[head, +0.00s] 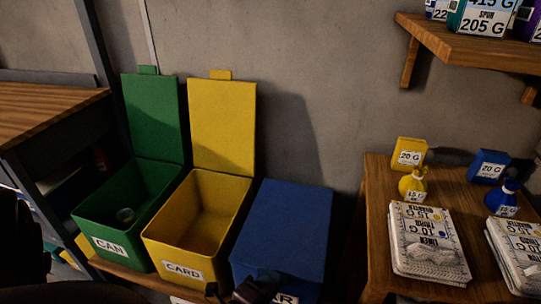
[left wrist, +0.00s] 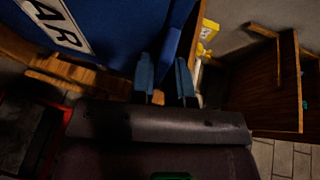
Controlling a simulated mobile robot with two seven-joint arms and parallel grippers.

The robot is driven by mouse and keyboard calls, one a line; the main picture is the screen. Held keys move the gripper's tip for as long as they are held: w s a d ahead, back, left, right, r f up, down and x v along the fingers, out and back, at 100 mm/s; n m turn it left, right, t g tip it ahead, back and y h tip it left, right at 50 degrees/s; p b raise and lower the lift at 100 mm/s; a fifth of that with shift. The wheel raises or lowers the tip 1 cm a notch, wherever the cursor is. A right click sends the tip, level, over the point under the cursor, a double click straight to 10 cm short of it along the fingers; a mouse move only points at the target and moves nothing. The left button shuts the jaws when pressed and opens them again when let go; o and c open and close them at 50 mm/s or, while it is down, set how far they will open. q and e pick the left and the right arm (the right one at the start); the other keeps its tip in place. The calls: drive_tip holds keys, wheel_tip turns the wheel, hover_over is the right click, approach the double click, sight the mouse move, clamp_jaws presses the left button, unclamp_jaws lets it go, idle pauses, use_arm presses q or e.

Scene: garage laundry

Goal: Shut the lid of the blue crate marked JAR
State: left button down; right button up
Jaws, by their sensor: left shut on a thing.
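The blue crate (head: 243,268) stands at the right end of the row of crates. Its label is partly covered in the head view; "AR" shows in the left wrist view (left wrist: 58,22). Its blue lid (head: 285,225) is down over the top, with no opening visible. My left gripper (head: 250,291) is low at the crate's front, by the lid's front edge. In the left wrist view its two fingers (left wrist: 164,82) stand slightly apart against the blue front, shut on what looks like the lid's front edge or tab; the grip itself is dark. My right gripper is not in view.
The CAN crate holds a small round thing.

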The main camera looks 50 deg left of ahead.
use_arm(q)
drive_tip(key=shift+s+a+f, duration=0.1)
drive_tip(key=shift+f, duration=0.45)
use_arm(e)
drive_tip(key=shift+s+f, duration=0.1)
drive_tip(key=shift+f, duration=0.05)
use_arm(q)
drive_tip(key=c, duration=1.1)
unclamp_jaws()
drive_tip(key=shift+w, duration=0.2)
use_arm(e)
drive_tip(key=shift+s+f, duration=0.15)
use_arm(q)
drive_tip(key=v, duration=1)
drive_tip(key=shift+s+r+p, duration=0.3)
drive_tip(key=shift+s+p, duration=0.05)
drive_tip(key=shift+p, duration=0.05)
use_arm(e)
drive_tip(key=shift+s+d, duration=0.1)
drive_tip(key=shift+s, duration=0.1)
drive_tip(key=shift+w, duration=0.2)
